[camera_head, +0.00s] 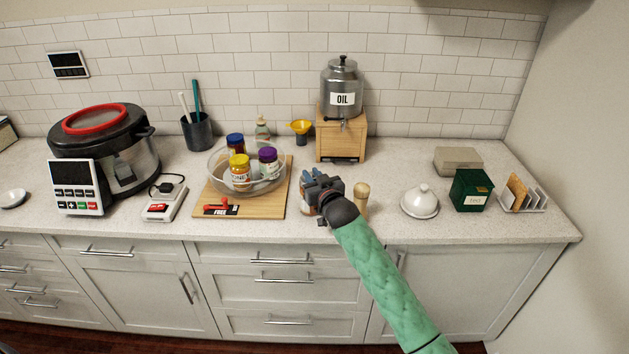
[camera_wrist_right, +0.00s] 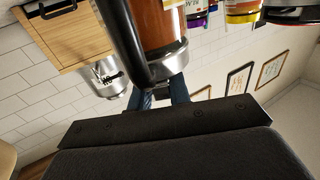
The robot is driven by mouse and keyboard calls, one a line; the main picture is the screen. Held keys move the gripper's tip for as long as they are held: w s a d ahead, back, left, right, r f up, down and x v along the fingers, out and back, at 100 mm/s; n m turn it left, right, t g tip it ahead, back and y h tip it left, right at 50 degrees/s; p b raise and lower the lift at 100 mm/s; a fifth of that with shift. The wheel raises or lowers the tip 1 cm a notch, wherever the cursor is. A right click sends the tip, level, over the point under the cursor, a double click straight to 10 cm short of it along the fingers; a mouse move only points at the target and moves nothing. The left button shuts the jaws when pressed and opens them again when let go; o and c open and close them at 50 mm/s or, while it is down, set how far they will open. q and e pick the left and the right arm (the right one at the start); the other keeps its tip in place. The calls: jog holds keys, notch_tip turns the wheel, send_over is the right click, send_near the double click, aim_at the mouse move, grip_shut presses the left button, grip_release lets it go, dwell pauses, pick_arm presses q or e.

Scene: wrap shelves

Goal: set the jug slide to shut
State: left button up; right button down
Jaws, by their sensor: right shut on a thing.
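The jug shows in the right wrist view as a clear body with brown contents (camera_wrist_right: 160,22), a black handle (camera_wrist_right: 118,35) and a shiny metal band (camera_wrist_right: 168,62). In the head view only a brownish sliver of the jug (camera_head: 308,208) shows beside my right gripper (camera_head: 313,175), which covers the rest. The blue fingertips of my right gripper (camera_wrist_right: 165,94) are closed at the metal-banded end of the jug. I cannot make out the slide itself or its position. My left gripper is in neither view.
A wooden pepper mill (camera_head: 361,198) stands close right of my gripper. To the left, a wooden board (camera_head: 271,205) holds a round tray of jars (camera_head: 215,178) and a red lever marked FREE (camera_head: 222,208). The oil urn (camera_head: 342,85) stands behind on a wooden stand (camera_head: 341,137).

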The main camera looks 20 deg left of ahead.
jog(key=shift+w+a, duration=0.3)
jog(key=shift+w, duration=0.1)
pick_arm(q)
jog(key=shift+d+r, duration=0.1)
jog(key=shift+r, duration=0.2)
pick_arm(e)
jog(key=c, duration=1.3)
grip_release()
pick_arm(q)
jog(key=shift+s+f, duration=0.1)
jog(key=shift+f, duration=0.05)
pick_arm(e)
jog(key=shift+s, duration=0.1)
jog(key=shift+s+d+f+b, duration=0.15)
jog(key=shift+s+d+b, duration=0.1)
jog(key=shift+b, duration=0.1)
jog(key=b+v, duration=0.2)
jog(key=v, duration=0.3)
jog(key=shift+s+d, duration=0.1)
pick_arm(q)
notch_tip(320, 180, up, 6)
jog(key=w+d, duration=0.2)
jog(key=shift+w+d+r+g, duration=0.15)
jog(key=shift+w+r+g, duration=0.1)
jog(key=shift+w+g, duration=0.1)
pick_arm(e)
jog(key=shift+v, duration=0.85)
